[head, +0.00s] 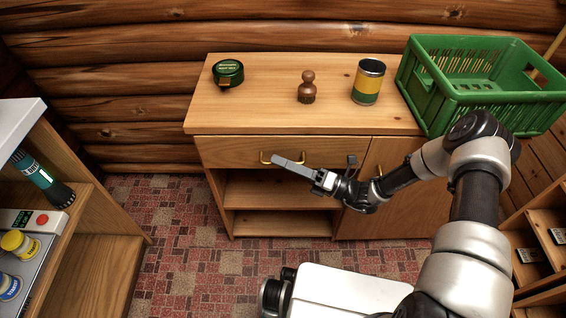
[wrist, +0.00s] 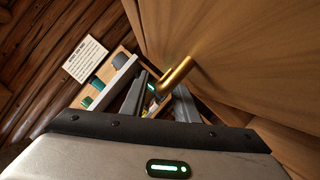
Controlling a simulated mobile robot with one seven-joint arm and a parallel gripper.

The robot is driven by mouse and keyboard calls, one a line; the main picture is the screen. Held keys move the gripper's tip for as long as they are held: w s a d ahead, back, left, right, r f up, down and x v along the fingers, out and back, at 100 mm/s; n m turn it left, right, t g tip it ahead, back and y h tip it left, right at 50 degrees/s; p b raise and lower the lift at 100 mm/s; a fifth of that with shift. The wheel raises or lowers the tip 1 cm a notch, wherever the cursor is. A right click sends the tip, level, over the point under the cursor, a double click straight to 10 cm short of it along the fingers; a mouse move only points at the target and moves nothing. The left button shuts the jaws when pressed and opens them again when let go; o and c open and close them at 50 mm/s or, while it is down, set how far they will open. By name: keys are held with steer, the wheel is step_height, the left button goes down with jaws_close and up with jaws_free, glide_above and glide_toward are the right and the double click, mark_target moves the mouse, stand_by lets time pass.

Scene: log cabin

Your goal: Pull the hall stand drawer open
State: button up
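The hall stand drawer (head: 228,152) is the wooden front under the left part of the stand's top, and it looks shut. Its brass handle (head: 264,157) shows partly behind my gripper (head: 275,160), which reaches in from the right. In the wrist view the brass handle (wrist: 178,74) lies at the tips of my gripper (wrist: 160,92). The fingers are apart, with part of the handle seen between them. I cannot tell whether either finger touches it.
A cupboard door (head: 400,205) is right of the drawer. A shelf unit (head: 100,235) stands at left.

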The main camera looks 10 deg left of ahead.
jaws_close()
steer(key=shift+s, duration=0.1)
steer(key=s+d+p, duration=0.2)
steer(key=s, duration=0.8)
steer(key=s+d+p, duration=0.3)
steer(key=s, duration=0.7)
steer(key=shift+s, duration=0.35)
jaws_free()
steer(key=v, duration=1.7)
steer(key=shift+d, duration=0.3)
